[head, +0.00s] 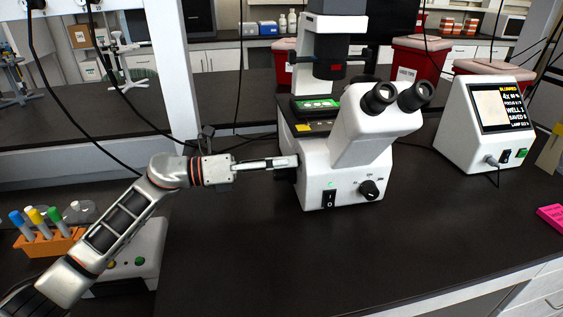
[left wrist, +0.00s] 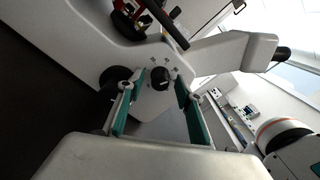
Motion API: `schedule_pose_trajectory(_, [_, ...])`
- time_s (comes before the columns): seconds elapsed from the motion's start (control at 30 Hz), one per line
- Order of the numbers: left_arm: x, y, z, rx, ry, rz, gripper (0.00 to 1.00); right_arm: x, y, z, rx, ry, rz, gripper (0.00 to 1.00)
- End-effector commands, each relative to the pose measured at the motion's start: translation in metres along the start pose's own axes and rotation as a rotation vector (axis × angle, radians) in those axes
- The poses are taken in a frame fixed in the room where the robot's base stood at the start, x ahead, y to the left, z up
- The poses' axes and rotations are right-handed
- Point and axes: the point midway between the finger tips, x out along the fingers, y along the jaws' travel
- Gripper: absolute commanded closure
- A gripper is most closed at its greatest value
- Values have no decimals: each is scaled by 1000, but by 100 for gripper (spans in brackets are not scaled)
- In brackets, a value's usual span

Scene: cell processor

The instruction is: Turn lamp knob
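The white microscope (head: 345,165) stands on the dark bench. Its front panel carries a round black knob (head: 369,189) with marks around it and a black switch (head: 329,199). My left gripper (head: 297,161) reaches in from the left and has its tips at the microscope's left side. In the left wrist view its two teal-padded fingers (left wrist: 158,92) are apart. A dark knob (left wrist: 160,75) with marks around it, on a white surface, shows between and beyond the fingertips. I cannot tell whether this is the front knob, or whether the fingers touch it. My right gripper is not in view.
A white unit with a lit screen (head: 490,125) stands right of the microscope. An orange tube rack (head: 48,243) stands at the lower left. Red bins (head: 420,58) are behind. The bench (head: 270,265) in front of the microscope is clear.

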Motion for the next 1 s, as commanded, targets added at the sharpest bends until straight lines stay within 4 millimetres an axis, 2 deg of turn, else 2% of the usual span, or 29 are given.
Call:
schedule_pose_trajectory(0.27, [-5, 0, 0, 0, 1, 1, 64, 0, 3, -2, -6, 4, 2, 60])
schedule_pose_trajectory(0.37, [-18, 2, -1, 0, 1, 4, 64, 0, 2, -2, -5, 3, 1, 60])
schedule_pose_trajectory(0.8, [-101, 1, 0, 0, 1, 3, 64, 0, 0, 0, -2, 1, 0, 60])
schedule_pose_trajectory(1.0, [-118, 0, 0, 0, 1, 1, 64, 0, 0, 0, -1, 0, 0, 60])
